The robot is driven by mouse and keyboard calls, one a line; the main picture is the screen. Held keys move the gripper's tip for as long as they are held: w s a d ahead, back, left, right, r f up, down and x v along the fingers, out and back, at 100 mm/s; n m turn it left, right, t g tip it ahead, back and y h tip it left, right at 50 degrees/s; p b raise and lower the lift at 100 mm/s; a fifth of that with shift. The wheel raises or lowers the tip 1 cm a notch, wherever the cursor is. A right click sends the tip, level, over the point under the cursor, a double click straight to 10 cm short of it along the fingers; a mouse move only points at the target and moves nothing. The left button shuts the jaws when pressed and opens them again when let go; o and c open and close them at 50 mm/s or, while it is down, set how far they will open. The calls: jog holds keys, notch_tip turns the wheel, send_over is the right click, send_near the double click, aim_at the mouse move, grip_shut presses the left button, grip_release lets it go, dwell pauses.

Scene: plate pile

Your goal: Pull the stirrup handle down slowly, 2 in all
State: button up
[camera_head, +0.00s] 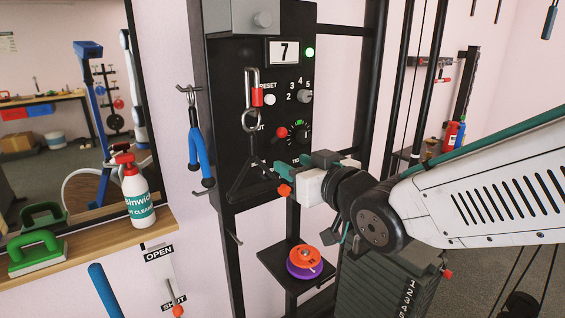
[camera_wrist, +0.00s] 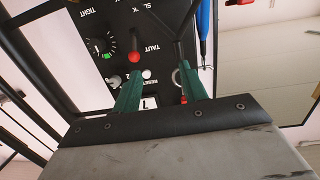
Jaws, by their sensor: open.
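The black stirrup handle (camera_head: 243,180) hangs in front of the panel in the head view, below a metal ring and a red-sleeved clip (camera_head: 257,97). My gripper (camera_head: 283,178) is just right of the stirrup in that view, with its jaws open and nothing seen between them. In the wrist view my gripper (camera_wrist: 160,92) shows two green fingers spread apart before the panel, which appears upside down. A dark strap-like part of the stirrup handle (camera_wrist: 187,40) shows beyond the right finger. I cannot tell whether the finger touches it.
The black panel (camera_head: 228,75) has a display (camera_head: 283,51) reading 7, a lit green lamp (camera_head: 310,52), knobs and a red-tipped lever. A blue handle (camera_head: 201,155) hangs on a hook at left. An orange and purple disc pile (camera_head: 305,262) sits on a small shelf below.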

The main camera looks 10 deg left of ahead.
aim_at(255, 146)
jog(key=shift+n+y, duration=0.4)
jog(key=shift+y, duration=0.4)
jog(key=shift+s+a+r+x, duration=0.1)
jog(key=shift+s+a+x, duration=0.2)
jog(key=shift+x, duration=1.75)
jog(key=shift+s+a+r+x, duration=0.1)
jog(key=shift+s+a+x, duration=0.2)
jog(key=shift+x, duration=1.75)
jog(key=shift+s+a+r+x, duration=0.1)
jog(key=shift+s+a+x, duration=0.2)
jog(key=shift+x, duration=1.75)
jog(key=shift+s+d, duration=0.1)
jog(key=shift+c, duration=0.3)
grip_shut()
